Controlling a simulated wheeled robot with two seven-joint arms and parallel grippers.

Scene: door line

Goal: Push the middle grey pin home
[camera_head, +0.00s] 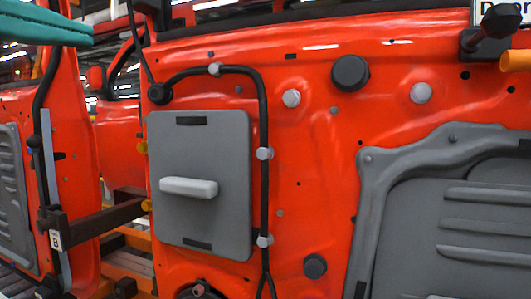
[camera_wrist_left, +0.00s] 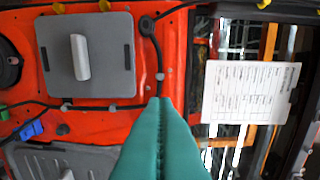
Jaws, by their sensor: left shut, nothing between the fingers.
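The middle grey pin (camera_head: 264,153) sits on the black cable (camera_head: 263,115) right of the grey panel on the red door. It also shows in the left wrist view (camera_wrist_left: 111,106). Another grey pin (camera_head: 214,69) is above it and one (camera_head: 264,240) below it on the same cable. How far each stands out is too small to tell. My left gripper (camera_head: 86,33) is shut and empty at the upper left of the head view, apart from the pin. In the wrist view its teal fingertips (camera_wrist_left: 160,101) overlap the cable's bend. My right gripper is not in view.
The grey panel (camera_head: 223,135) carries a pale handle (camera_head: 189,188) that sticks out. A dark bracket (camera_head: 105,217) stands at the lower left. A ribbed grey trim (camera_head: 440,225) fills the lower right. A black knob (camera_head: 501,20) juts out at the upper right.

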